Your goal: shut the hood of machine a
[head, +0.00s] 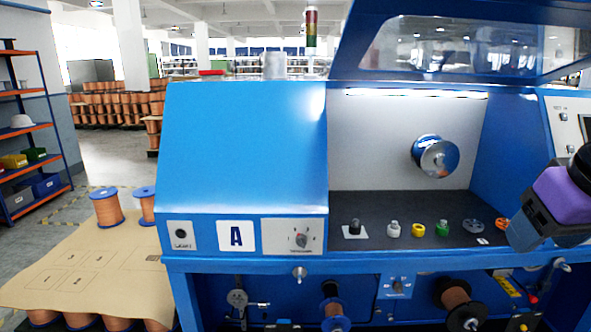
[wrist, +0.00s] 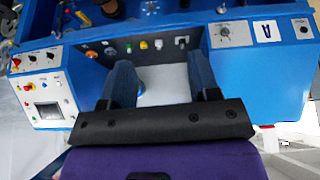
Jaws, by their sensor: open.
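The top of the hood is cut off by the picture edge. My gripper (head: 515,243) is at the right, in front of the bay and well below the hood, apart from it. In the wrist view, my gripper (wrist: 160,68) shows two spread fingers with nothing between them.
The open bay holds a metal spool (head: 437,157) and a row of small parts (head: 418,229) on its dark floor. A control panel (head: 570,125) stands at the right. A tan-topped stand with copper spools (head: 107,207) is at the left, near a shelf (head: 30,130).

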